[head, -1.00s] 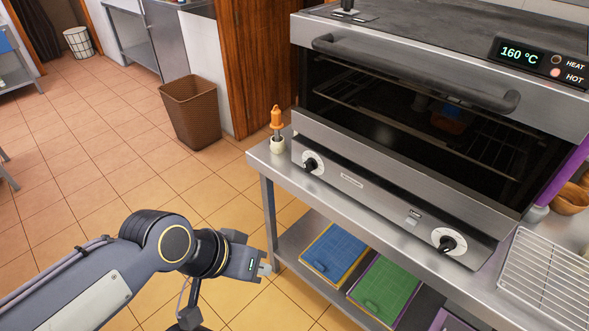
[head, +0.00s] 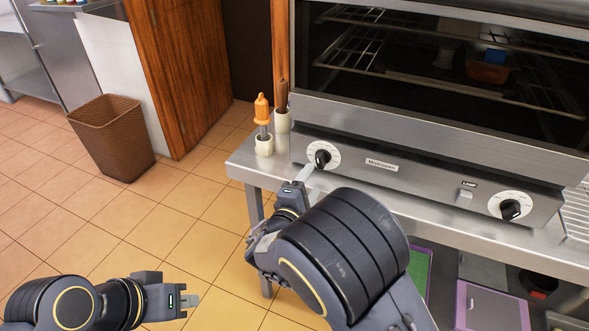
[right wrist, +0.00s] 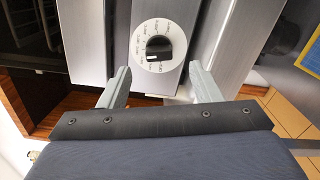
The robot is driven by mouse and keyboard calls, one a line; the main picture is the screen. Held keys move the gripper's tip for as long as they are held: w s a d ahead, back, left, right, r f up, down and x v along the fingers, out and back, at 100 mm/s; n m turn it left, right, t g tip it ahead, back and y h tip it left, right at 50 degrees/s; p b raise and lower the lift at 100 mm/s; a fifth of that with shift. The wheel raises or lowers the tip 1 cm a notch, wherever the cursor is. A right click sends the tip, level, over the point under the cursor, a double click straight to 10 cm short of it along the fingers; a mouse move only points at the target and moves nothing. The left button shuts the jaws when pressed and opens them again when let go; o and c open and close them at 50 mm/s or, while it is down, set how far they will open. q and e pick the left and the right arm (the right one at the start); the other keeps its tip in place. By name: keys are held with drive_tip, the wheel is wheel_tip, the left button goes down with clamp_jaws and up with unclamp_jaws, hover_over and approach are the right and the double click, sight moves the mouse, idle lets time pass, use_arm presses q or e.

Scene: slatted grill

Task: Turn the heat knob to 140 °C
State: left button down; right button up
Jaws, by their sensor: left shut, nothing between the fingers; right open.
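The oven's front panel carries two black knobs on white dials. The left knob (head: 322,158) also shows in the right wrist view (right wrist: 159,48), where its dial marks are too small to read. The right knob (head: 510,210) sits at the panel's other end. I cannot tell from labels which is the heat knob. My right gripper (head: 305,172) is just in front of the left knob. In the right wrist view its fingers (right wrist: 158,72) are apart, with the knob beyond and between them, not visibly touched. My left gripper (head: 192,301) is shut and empty, low over the floor.
The steel table (head: 350,190) has a narrow front ledge below the panel. An orange-handled tool (head: 262,110) stands in a small holder left of the oven. A brown bin (head: 112,138) is on the floor. The temperature display is out of view.

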sight(319, 164)
drive_tip(key=x, duration=0.2)
drive_tip(key=p+x, duration=0.1)
drive_tip(key=x, duration=0.4)
drive_tip(key=shift+w+a+p, duration=0.3)
drive_tip(key=shift+w+p, duration=0.1)
drive_tip(key=shift+w, duration=0.05)
drive_tip(key=c, duration=1)
